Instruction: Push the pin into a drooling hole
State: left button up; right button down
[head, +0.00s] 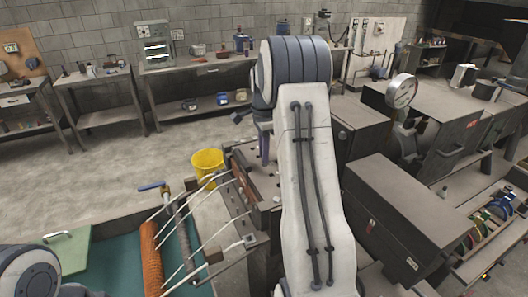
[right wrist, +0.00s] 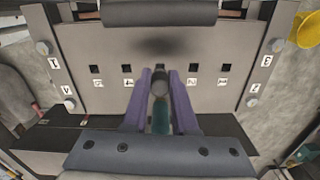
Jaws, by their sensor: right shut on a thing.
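In the right wrist view, a grey plate (right wrist: 110,95) has a row of dark square holes with small white labels beneath them. My right gripper (right wrist: 161,76) has purple fingers closed around a grey pin (right wrist: 159,83) with a dark round end. The pin is in front of the middle of the row, and the fingers hide the plate there. I cannot tell whether the pin touches the plate or enters a hole. In the head view the right gripper (head: 264,148) is mostly hidden behind my arm. My left gripper is out of view.
In the head view, an orange mesh tube (head: 151,258) lies on a green surface (head: 108,262), with several white rods beside it. A yellow bucket (head: 207,163) stands behind. A dark cabinet (head: 405,215) is right of my arm. Open floor lies at the left.

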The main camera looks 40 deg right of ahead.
jog(key=shift+f+b, duration=0.4)
jog(key=shift+f, duration=0.3)
dwell(0.4)
jog(key=c, duration=0.6)
grip_release()
jog(key=shift+r, duration=0.1)
